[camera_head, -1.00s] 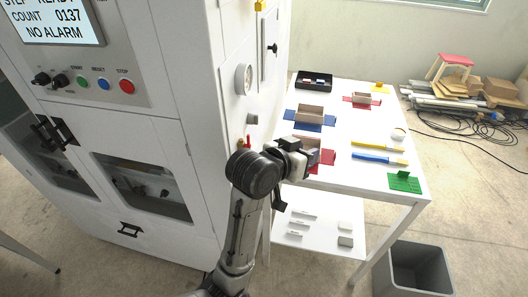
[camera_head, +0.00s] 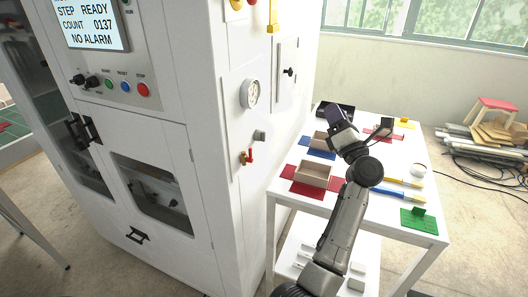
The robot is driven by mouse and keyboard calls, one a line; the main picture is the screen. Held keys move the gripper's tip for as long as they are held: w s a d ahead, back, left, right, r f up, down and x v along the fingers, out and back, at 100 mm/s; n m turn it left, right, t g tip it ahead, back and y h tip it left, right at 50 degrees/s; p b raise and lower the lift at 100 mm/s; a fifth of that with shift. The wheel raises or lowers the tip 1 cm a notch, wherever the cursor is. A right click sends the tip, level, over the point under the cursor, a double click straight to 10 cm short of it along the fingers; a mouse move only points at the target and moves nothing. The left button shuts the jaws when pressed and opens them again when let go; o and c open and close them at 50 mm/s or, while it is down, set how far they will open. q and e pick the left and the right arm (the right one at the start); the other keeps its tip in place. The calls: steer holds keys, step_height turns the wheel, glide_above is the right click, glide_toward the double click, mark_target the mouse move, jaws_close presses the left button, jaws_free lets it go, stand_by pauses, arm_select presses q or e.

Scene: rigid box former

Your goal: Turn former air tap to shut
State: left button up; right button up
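The air tap (camera_head: 247,157), with a red handle and a brass-coloured body, is on the white side wall of the box former (camera_head: 213,150), below the round gauge. Its red handle shows roughly upright; the exact turn is too small to read.
A round gauge (camera_head: 250,93) and a grey knob (camera_head: 259,135) are above the tap. The white table (camera_head: 300,201) at right holds open boxes on red and blue mats (camera_head: 300,185), a black tray (camera_head: 343,107) and a green piece (camera_head: 419,221). Open space lies between tap and arm.

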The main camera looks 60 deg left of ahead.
arm_select(q)
steer(key=s+f+n+g+h, duration=0.4)
steer(key=s+f+n+g, duration=0.2)
steer(key=n+g, duration=0.4)
steer(key=n+g+h, duration=0.5)
steer(key=n, duration=0.2)
glide_toward(251, 149)
steer(key=shift+n, duration=0.3)
steer(key=x, duration=0.9)
steer(key=shift+a, duration=0.25)
jaws_close()
